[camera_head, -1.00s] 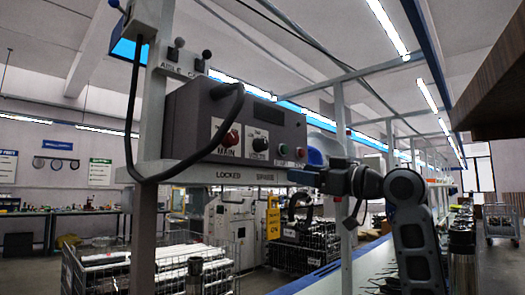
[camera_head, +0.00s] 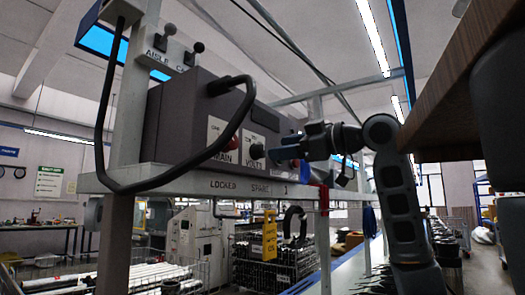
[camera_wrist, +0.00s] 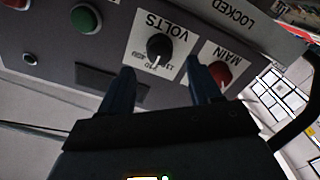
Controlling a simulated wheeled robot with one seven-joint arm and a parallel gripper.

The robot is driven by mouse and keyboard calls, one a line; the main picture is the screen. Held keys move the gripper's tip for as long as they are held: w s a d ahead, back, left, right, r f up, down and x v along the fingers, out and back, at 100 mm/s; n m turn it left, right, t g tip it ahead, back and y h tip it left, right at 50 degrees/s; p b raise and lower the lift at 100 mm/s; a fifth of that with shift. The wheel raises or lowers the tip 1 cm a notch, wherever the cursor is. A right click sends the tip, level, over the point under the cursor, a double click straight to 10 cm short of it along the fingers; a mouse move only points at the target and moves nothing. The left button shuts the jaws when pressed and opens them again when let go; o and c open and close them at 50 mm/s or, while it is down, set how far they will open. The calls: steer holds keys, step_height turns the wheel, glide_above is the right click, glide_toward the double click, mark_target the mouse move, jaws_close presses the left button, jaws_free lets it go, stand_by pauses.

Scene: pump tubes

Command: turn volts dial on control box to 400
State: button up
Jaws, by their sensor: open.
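The control box (camera_head: 172,118) is a dark grey case on a raised shelf, left of centre in the head view. Its volts dial (camera_head: 257,151) is a black knob on a white label marked VOLTS. In the wrist view the volts dial (camera_wrist: 159,47) appears upside down, with a light pointer mark. My gripper (camera_head: 284,152) is just right of the dial in the head view. In the wrist view my gripper (camera_wrist: 163,80) is open, its two fingers pointing toward the panel on either side of the dial's line, apart from it. The number at the pointer is too small to read.
The red MAIN knob (camera_wrist: 217,74) sits beside the volts dial, close to one finger. A green button (camera_wrist: 86,19) and a dark display (camera_wrist: 112,82) are on the panel. A black cable (camera_head: 245,125) loops in front of the box. A wooden shelf (camera_head: 455,85) overhangs at right.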

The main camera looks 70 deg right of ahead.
mark_target(264, 151)
steer(key=p+x, duration=0.1)
steer(key=x, duration=0.5)
steer(key=shift+s, duration=0.1)
steer(key=c, duration=1)
